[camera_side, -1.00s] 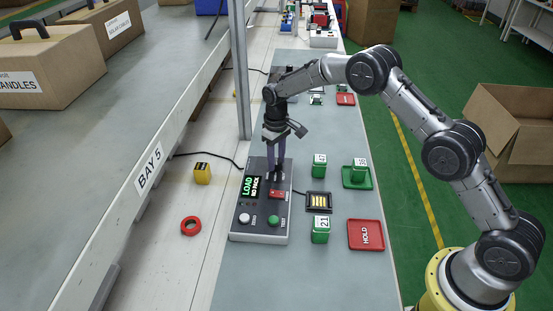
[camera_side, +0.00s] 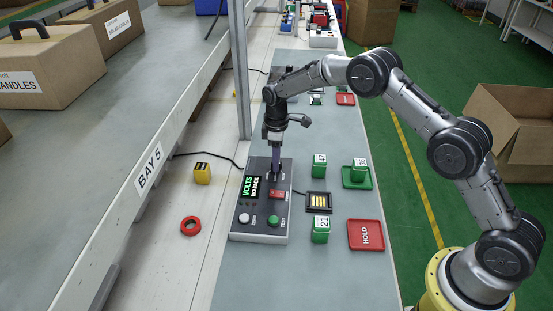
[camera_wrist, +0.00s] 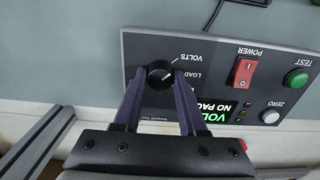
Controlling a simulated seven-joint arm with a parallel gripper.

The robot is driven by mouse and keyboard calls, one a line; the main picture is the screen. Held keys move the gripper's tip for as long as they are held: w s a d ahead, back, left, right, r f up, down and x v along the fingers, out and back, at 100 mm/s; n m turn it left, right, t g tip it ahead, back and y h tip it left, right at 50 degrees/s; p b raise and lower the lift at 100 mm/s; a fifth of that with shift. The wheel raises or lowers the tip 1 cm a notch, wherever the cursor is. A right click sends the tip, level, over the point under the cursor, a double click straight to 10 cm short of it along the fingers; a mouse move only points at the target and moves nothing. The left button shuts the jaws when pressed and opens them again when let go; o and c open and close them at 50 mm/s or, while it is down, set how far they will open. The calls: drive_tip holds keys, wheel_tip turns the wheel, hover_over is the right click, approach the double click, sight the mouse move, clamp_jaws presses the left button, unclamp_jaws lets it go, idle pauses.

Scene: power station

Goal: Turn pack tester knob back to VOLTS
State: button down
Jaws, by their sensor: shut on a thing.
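The pack tester (camera_side: 250,222) is a dark grey box on the bench, and its screen (camera_side: 252,187) reads VOLTS and NO PACK in green. In the wrist view its black knob (camera_wrist: 160,73) sits on the panel beside the VOLTS and LOAD labels. The white pointer mark is partly hard to read but slants toward the VOLTS side. My gripper (camera_side: 276,172) points down at the far end of the tester. In the wrist view my gripper (camera_wrist: 162,84) has its two fingers shut on the knob, one on each side.
The tester has a red power switch (camera_wrist: 242,72), a green TEST button (camera_wrist: 295,78) and a white ZERO button (camera_wrist: 270,116). Green packs (camera_side: 320,230) stand to the right, near a black-framed pack socket (camera_side: 318,200), a green tray (camera_side: 347,183) and a red HOLD tray (camera_side: 366,235).

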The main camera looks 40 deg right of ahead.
idle(0.4)
drive_tip(key=shift+c, duration=2.3)
unclamp_jaws()
drive_tip(key=shift+r, duration=0.15)
wheel_tip(320, 180, up, 14)
drive_tip(key=shift+f, duration=0.2)
drive_tip(key=shift+r, duration=0.1)
